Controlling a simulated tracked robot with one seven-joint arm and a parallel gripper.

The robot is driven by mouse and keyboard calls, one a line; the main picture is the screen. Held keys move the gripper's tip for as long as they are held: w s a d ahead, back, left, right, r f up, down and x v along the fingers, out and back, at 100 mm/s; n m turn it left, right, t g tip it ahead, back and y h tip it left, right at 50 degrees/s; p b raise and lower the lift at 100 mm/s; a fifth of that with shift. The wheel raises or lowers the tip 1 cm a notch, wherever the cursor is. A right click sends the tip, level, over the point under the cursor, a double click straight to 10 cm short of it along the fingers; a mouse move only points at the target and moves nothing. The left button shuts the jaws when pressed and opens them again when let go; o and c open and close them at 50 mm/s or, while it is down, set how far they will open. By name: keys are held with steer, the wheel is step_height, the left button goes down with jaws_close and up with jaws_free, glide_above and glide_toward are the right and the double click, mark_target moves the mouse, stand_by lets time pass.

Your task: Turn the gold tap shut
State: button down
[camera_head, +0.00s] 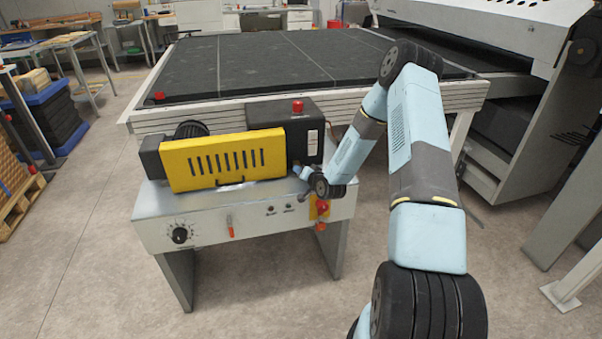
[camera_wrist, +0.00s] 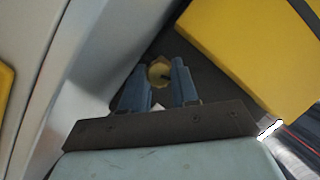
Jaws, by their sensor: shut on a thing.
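The gold tap (camera_wrist: 159,72) shows in the wrist view as a small round gold piece between the tips of my gripper (camera_wrist: 160,80). The two blue fingers stand on either side of it and are shut on it. In the head view my gripper (camera_head: 303,173) reaches down to the right end of the yellow-covered machine, above the white table. The tap cannot be made out in the head view; my wrist and the machine are around that spot.
The yellow guard (camera_head: 215,160) lies close to my gripper. A dark box with a red button (camera_head: 297,106) stands behind it. The white control table (camera_head: 165,205) carries a black knob (camera_head: 179,235) and a red switch (camera_head: 321,208). A long dark conveyor bed (camera_head: 270,60) lies behind.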

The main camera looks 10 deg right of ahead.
steer(key=shift+d, duration=0.2)
steer(key=c, duration=0.8)
jaws_free()
steer(key=shift+a, duration=0.1)
steer(key=shift+c, duration=0.2)
steer(key=shift+s, duration=0.1)
steer(key=v, duration=1.3)
steer(key=shift+s, duration=0.3)
steer(key=shift+r, duration=0.1)
